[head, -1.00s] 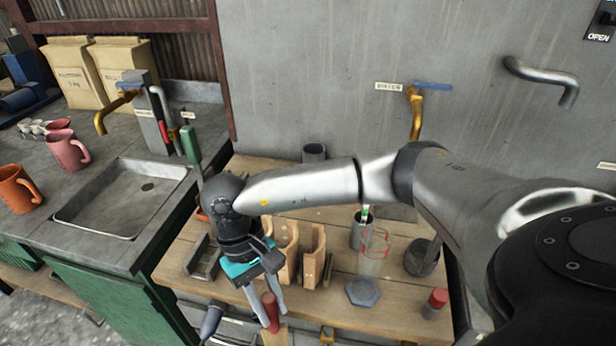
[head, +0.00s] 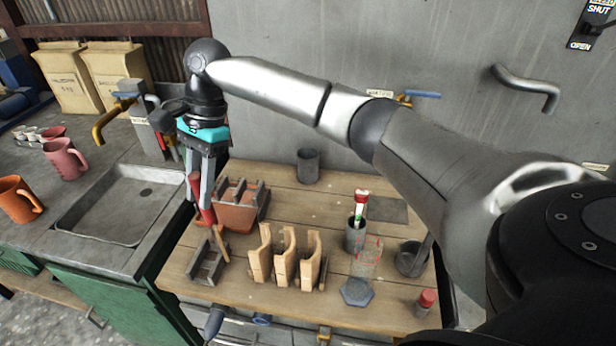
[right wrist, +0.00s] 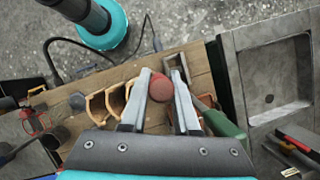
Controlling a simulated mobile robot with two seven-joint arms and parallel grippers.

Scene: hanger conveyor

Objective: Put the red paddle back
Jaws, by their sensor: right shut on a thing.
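My right gripper (head: 206,208) points down above the left part of the wooden table, shut on the red paddle (head: 208,215). The paddle's red handle stands nearly upright between the fingers, and a pale wooden end (head: 221,243) shows below it. In the right wrist view the round red handle end (right wrist: 161,88) sits between the fingertips (right wrist: 160,100). A terracotta slotted holder (head: 235,218) stands just right of and behind the gripper. A small dark slotted rack (head: 208,264) lies below the paddle in the head view. I cannot tell whether the paddle touches either. My left gripper is not in view.
Wooden upright pieces (head: 285,262) stand right of the dark rack. Beyond them are a grey cup (head: 354,235) with a red-and-white tube, a hexagonal block (head: 356,291) and a dark cup (head: 411,260). A green handle (right wrist: 225,125) lies close right of the fingers. The sink (head: 115,205) is left.

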